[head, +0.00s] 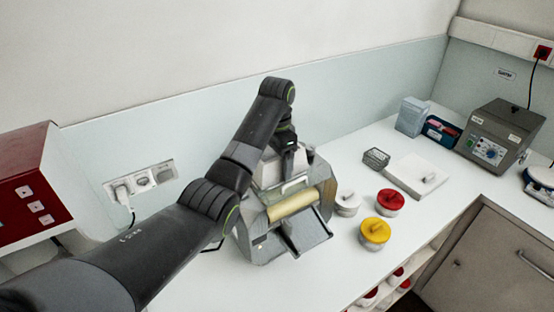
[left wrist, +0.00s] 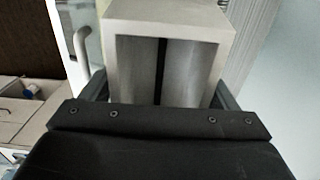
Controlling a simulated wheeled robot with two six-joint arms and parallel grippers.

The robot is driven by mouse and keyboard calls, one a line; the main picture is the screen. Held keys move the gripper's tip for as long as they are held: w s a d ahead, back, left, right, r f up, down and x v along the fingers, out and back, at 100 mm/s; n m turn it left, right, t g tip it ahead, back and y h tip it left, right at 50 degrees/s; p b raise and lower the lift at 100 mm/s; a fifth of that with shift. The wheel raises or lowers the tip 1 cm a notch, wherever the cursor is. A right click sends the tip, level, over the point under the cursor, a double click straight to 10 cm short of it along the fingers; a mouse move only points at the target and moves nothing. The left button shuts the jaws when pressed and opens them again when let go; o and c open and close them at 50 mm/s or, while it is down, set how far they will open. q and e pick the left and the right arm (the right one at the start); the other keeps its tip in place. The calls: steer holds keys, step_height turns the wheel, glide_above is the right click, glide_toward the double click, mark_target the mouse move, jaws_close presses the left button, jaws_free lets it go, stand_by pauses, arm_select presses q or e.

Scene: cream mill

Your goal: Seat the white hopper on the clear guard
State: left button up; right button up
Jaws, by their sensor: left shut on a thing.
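The white hopper (left wrist: 170,12) fills the top middle of the left wrist view, with a pale rim and grey faces split by a dark gap. My left gripper (head: 288,152) is shut on it, with a finger at each side. In the head view the pale hopper (head: 267,173) is partly hidden behind my gripper, above the grey mill (head: 262,243) with its yellow roller (head: 292,204). The clear guard is hard to make out there, and I cannot tell whether the hopper touches it. My right gripper is not in view.
Right of the mill stand a white-lidded jar (head: 347,203), a red-lidded jar (head: 390,201) and a yellow-lidded jar (head: 375,233). The wall is close behind the mill.

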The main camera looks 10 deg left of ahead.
arm_select(q)
steer(key=shift+f, duration=0.1)
stand_by(0.3)
steer(key=o, duration=1)
